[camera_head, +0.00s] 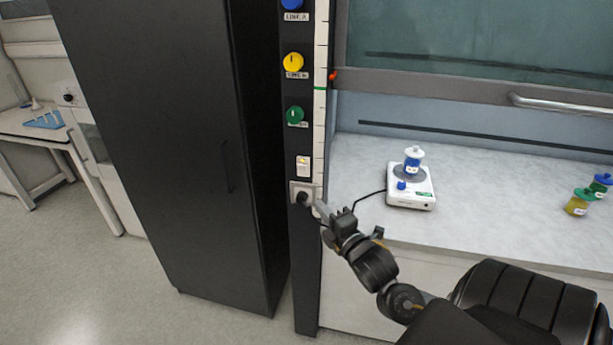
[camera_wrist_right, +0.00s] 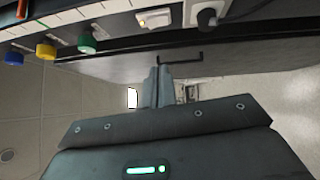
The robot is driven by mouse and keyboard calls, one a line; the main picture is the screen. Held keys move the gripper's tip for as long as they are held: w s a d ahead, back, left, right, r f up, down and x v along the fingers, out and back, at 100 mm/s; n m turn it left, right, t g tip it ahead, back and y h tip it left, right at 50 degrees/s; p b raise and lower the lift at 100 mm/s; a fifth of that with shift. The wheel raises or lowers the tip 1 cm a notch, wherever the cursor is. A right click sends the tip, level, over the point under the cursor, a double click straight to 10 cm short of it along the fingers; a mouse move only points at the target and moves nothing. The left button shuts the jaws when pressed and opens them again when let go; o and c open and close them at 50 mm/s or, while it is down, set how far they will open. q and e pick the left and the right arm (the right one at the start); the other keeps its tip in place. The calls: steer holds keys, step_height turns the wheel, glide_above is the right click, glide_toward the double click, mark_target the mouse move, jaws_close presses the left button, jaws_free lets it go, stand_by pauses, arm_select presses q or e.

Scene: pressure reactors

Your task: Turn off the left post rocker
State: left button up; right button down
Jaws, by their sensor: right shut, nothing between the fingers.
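The left post rocker (camera_head: 302,166) is a white switch plate with a small lit amber spot, on the black post left of the fume hood. It also shows in the right wrist view (camera_wrist_right: 155,19), at the top, with a warm glow. My right gripper (camera_head: 320,208) is shut and empty. In the head view its fingertips are below and a little right of the rocker, close to the socket. In the right wrist view the closed fingers (camera_wrist_right: 157,88) point up toward the post, apart from the rocker. My left gripper is not in view.
A socket with a black plug (camera_head: 302,195) sits just below the rocker, its cable leading to a white stirrer (camera_head: 411,190). Green (camera_head: 295,115), yellow (camera_head: 293,62) and blue (camera_head: 291,4) knobs are above. A tall black cabinet (camera_head: 180,140) stands left.

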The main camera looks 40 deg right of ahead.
steer(key=shift+r, duration=0.3)
steer(key=p, duration=0.5)
glide_toward(298, 168)
steer(key=w, duration=0.5)
steer(key=shift+w+d+r, duration=0.2)
steer(key=shift+d+r, duration=0.15)
steer(key=shift+d, duration=0.2)
